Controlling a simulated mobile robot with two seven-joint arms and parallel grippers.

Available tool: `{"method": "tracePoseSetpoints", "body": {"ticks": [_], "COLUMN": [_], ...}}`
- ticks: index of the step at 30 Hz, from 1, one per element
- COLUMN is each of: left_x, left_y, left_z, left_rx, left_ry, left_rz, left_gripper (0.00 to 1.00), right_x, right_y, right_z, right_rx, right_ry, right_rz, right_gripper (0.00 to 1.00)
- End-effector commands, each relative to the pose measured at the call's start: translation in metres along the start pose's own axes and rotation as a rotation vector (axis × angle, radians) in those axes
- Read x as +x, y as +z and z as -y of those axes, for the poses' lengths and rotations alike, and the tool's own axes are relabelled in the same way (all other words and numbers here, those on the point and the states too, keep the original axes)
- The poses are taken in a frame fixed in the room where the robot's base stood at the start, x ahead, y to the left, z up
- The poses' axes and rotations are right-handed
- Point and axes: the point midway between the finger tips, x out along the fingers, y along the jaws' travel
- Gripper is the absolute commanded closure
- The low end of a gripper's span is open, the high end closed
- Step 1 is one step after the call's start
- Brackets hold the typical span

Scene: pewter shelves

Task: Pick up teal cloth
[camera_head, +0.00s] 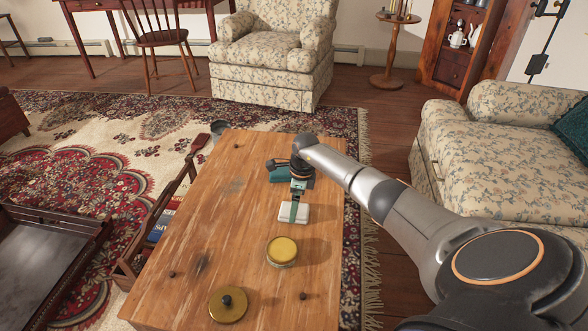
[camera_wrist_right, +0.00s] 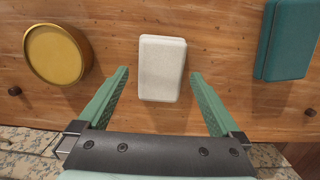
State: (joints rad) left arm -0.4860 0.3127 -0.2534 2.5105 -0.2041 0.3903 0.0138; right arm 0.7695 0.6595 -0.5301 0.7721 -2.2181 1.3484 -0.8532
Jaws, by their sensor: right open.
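A teal block-like item (camera_wrist_right: 288,40), which looks like the teal cloth, lies on the wooden table at the right of the wrist view. In the head view the teal item (camera_head: 308,182) is partly hidden behind my right wrist. My right gripper (camera_wrist_right: 160,73) is open with green fingers. Its fingertips show on either side of a white block (camera_wrist_right: 162,67), with nothing gripped. In the head view one finger of the right gripper (camera_head: 294,210) overlaps the white block (camera_head: 284,213); whether it touches the block I cannot tell. My left gripper is not in view.
A round yellow-topped tin (camera_head: 282,250) stands nearer on the table (camera_head: 190,255); it also shows in the wrist view (camera_wrist_right: 55,54). A brass lid with a dark knob (camera_head: 228,305) lies near the front. A wooden rack with books (camera_head: 160,218) is left of the table. A floral sofa (camera_head: 500,150) stands right.

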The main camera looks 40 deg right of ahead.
Motion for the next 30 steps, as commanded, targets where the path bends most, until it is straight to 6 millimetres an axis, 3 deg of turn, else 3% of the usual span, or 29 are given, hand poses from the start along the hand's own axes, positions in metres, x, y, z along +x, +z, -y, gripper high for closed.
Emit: {"method": "tracePoseSetpoints", "body": {"ticks": [3,11,30], "left_x": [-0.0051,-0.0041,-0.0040], "left_y": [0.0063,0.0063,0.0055], "left_z": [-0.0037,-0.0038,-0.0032], "left_rx": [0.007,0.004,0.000], "left_ry": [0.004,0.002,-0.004], "left_rz": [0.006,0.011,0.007], "left_gripper": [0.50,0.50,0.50], "right_x": [0.0117,0.0110,0.0110], "right_y": [0.0010,0.0011,0.0008], "right_z": [0.0000,0.0003,0.0003], "right_rx": [-0.001,-0.001,-0.001], "right_ry": [0.000,-0.001,-0.001], "right_rz": [0.001,0.001,0.001], "right_gripper": [0.00,0.01,0.73]}}
